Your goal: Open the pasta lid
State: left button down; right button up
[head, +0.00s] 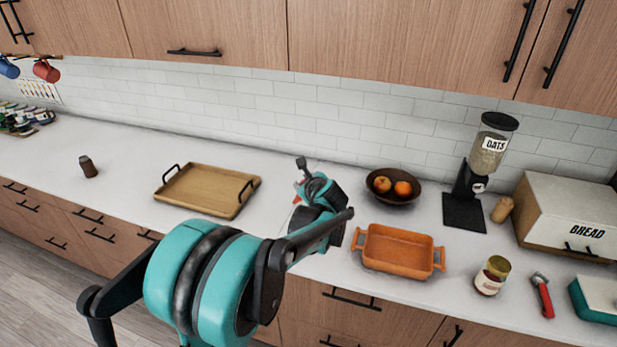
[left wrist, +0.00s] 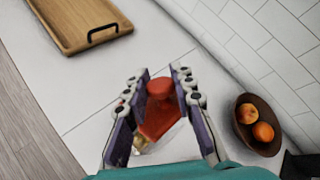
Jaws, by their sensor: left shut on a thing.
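My left gripper (head: 308,180) is over the counter between the wooden tray and the orange baking dish. In the left wrist view its two fingers (left wrist: 160,80) stand on either side of a red lid (left wrist: 160,108) with a knob on top, and they are shut on it. Below the lid, a bit of a clear container with tan contents (left wrist: 139,146) shows, most of it hidden by the fingers and wrist. In the head view only a small red part (head: 297,199) shows beside my gripper. I cannot tell whether the lid is apart from the container. My right gripper is not in view.
A wooden tray (head: 203,212) lies to the left, a fruit bowl (head: 379,195) behind right, and an orange baking dish (head: 396,249) right. An oats dispenser (head: 491,146), a jar (head: 490,277) and a bread box (head: 560,232) stand farther right. Counter left of the tray is mostly clear.

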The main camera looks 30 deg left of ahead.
pick_arm(q)
jog(key=s+a+f+n+t+h+p, duration=0.1)
jog(key=a+f+n+h, duration=0.1)
jog(key=a+n+h, duration=0.3)
jog(key=shift+s+a+n+h, duration=0.35)
jog(key=shift+a+h, duration=0.65)
jog(key=shift+h, duration=1.4)
jog(key=shift+t, duration=0.3)
jog(key=c, duration=1.2)
grip_release()
jog(key=shift+w, duration=0.1)
